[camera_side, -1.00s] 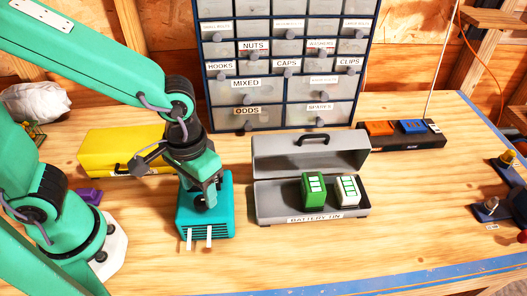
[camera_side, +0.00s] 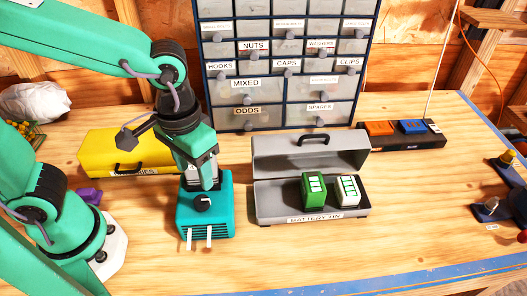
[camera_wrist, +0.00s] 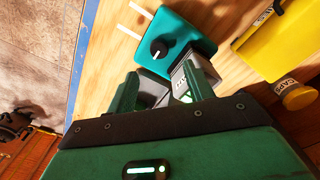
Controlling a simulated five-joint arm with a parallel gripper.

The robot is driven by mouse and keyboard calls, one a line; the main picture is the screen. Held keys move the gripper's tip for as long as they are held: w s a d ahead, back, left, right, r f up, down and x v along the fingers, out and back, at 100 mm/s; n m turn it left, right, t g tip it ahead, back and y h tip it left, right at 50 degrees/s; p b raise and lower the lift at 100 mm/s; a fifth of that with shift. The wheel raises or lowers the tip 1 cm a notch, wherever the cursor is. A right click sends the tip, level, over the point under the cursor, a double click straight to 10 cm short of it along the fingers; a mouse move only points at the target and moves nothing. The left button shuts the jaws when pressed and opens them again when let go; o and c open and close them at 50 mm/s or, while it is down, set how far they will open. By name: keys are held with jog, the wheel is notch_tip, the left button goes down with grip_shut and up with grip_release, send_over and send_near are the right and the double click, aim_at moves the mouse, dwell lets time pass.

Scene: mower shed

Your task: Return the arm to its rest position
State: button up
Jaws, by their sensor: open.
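My gripper (camera_side: 203,176) is above the teal box (camera_side: 205,222) with a black knob and two pale prongs at its front. In the wrist view the green fingers of my gripper (camera_wrist: 162,84) stand apart, with the teal box (camera_wrist: 180,36) just beyond them. A grey piece with a small green light (camera_wrist: 190,78) shows by the right finger, partly hidden, at the box's near edge. I cannot tell whether a finger touches it. My upper arm reaches in from the upper left of the side view.
A grey battery tin (camera_side: 262,205) stands open to the right, holding a green pack (camera_side: 313,190) and a white pack (camera_side: 348,190). A yellow case (camera_side: 108,152) lies at left. A drawer cabinet (camera_side: 278,75) stands behind.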

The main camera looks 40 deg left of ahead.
jog(key=a+r+t, duration=0.2)
jog(key=a+r, duration=0.1)
jog(key=a, duration=0.4)
jog(key=a+r+t, duration=0.3)
jog(key=a+r, duration=0.1)
jog(key=a, duration=0.4)
